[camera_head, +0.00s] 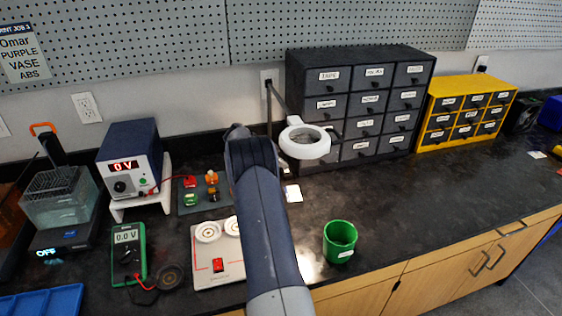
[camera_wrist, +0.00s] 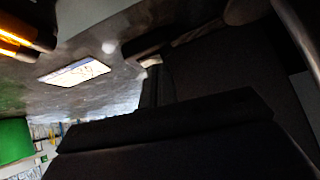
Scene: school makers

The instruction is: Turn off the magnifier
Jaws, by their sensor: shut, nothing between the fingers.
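The magnifier (camera_head: 304,138) is a white ring on a dark jointed arm, held above the counter in front of the dark drawer cabinet. Its ring looks bright white. I cannot make out its switch. My arm reaches up the middle of the head view and its end is hidden behind my own links, just left of the ring. In the wrist view my gripper (camera_wrist: 170,135) is a large dark shape, shut and empty. I cannot tell whether it touches any part of the magnifier.
A white card (camera_head: 292,193) lies under the ring; it also shows in the wrist view (camera_wrist: 75,70). A green cup (camera_head: 340,241) stands at front right. The right counter is mostly clear.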

